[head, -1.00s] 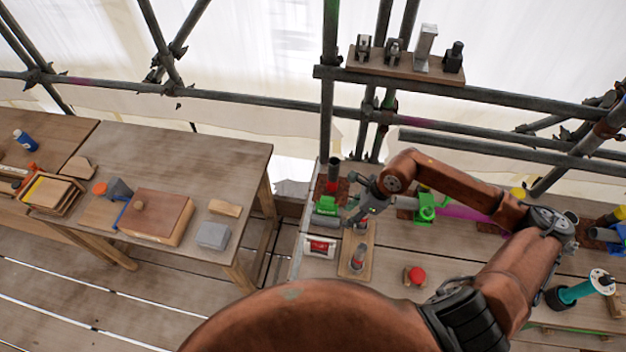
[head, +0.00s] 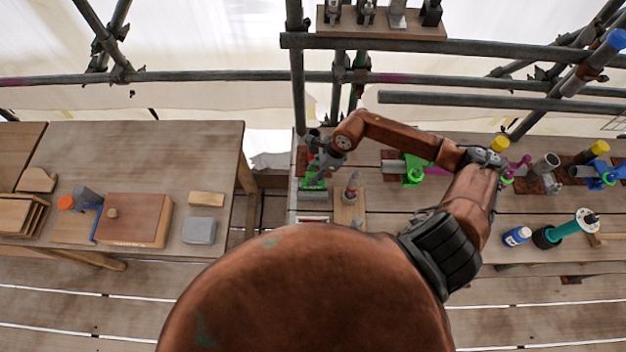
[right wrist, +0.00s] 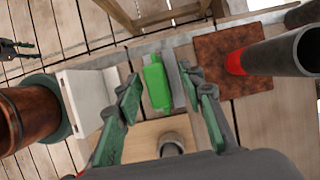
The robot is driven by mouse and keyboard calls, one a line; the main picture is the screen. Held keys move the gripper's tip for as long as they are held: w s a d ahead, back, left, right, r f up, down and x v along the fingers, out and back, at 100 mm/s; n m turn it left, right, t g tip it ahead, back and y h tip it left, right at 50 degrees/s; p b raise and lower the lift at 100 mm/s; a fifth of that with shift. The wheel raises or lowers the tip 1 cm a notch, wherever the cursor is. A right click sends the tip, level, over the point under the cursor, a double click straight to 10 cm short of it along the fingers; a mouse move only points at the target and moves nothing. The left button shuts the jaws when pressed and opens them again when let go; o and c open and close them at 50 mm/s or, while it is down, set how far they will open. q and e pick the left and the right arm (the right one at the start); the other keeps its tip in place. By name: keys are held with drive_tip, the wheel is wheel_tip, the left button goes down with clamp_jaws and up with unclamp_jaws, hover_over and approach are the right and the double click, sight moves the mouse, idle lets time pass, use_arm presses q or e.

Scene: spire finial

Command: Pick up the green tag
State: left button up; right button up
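The green tag (right wrist: 157,85) shows in the right wrist view as a small bright green block beside a grey metal piece (right wrist: 178,82). In the head view the tag (head: 312,184) is a small green patch at the left end of the right-hand bench, partly covered by my right gripper (head: 320,168). In the right wrist view my right gripper (right wrist: 161,80) is open, with one finger on each side of the tag and gaps to it. Whether the fingertips are down at its height is unclear. A dark pronged part (right wrist: 16,49) at the left edge may be my left gripper.
A pipe with a red band (right wrist: 270,57) stands on a rust-brown plate close to the right finger. A white box (right wrist: 88,98) is beside the left finger. A wooden board with an upright fitting (head: 352,188) is just right of the gripper. Scaffold tubes cross behind.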

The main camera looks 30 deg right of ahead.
drive_tip(key=shift+s+a+f, duration=0.1)
drive_tip(key=shift+s+f, duration=0.2)
drive_tip(key=shift+f, duration=0.05)
drive_tip(key=shift+w+f, duration=0.1)
drive_tip(key=shift+w, duration=0.1)
drive_tip(key=shift+c, duration=0.9)
drive_tip(key=shift+s, duration=0.15)
drive_tip(key=c, duration=0.5)
use_arm(q)
drive_tip(key=shift+w+r, duration=0.15)
drive_tip(key=shift+w, duration=0.05)
use_arm(e)
clamp_jaws()
